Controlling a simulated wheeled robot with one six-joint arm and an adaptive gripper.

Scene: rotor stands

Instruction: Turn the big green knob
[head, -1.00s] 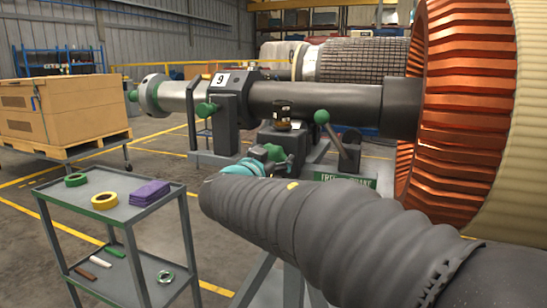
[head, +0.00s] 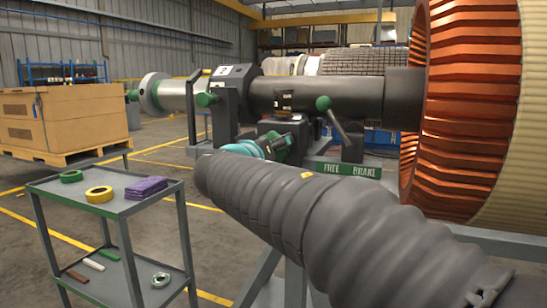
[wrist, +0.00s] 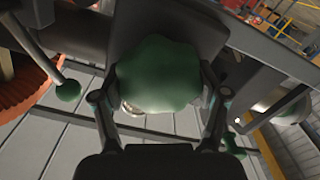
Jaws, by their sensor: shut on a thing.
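The big green knob (wrist: 160,75) has a lobed, rounded edge and fills the middle of the wrist view. My gripper (wrist: 160,94) has one finger on each side of it and is shut on it. The knob's far side and its shaft are hidden. A small part of the green (head: 273,146) shows there beside the wrist; the fingers are mostly hidden.
The dark shaft (head: 330,96) and copper rotor (head: 468,100) lie behind my arm. A grey cart (head: 120,208) with tape rolls and purple cloths stands at left. A cardboard crate (head: 75,120) is on a pallet.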

